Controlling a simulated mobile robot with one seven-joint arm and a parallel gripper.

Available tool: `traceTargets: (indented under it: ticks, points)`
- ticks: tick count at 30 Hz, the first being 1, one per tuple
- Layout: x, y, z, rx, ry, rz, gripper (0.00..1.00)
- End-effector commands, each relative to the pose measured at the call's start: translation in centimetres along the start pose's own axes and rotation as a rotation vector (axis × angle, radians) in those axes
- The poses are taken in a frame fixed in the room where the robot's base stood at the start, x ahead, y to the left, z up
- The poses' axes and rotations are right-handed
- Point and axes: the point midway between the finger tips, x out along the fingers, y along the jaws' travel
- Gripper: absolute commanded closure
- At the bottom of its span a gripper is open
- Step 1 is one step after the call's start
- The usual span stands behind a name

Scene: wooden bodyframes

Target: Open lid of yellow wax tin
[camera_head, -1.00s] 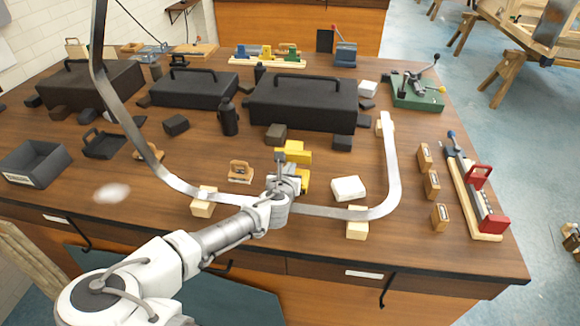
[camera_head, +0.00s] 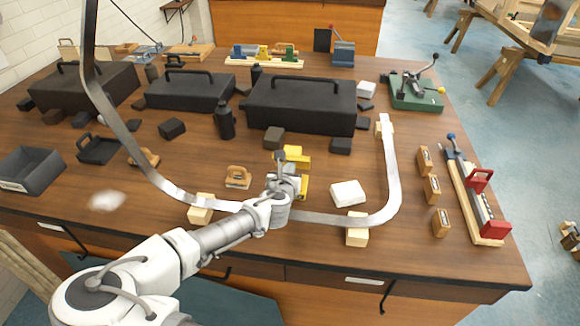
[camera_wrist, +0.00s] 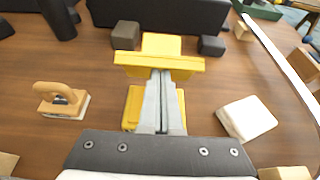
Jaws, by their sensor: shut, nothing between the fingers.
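The yellow wax tin (camera_wrist: 133,108) stands on the workbench and is partly hidden beneath my gripper. A yellow lid-like part (camera_wrist: 160,62) rises at its far side, in front of my fingertips, so the lid looks raised. My gripper (camera_wrist: 161,74) is shut and empty. Its fingers reach over the tin to this part; I cannot tell whether they touch it. In the head view the tin (camera_head: 304,187) shows behind my gripper (camera_head: 285,170), with the yellow lid part (camera_head: 296,161) beyond.
A curved metal strip on wooden blocks (camera_head: 357,236) runs along the front and right of my arm. A white block (camera_wrist: 247,118) lies right of the tin, a wooden-handled tool (camera_wrist: 63,99) left. Black toolboxes (camera_head: 300,106) stand behind. Some bare bench shows between them.

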Motion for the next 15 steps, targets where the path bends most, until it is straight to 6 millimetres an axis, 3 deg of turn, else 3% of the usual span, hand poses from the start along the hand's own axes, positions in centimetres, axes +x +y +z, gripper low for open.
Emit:
traceTargets:
  ticks: [15]
  points:
    - [0.25,0.04,0.84,0.001,0.073,0.001,1.0]
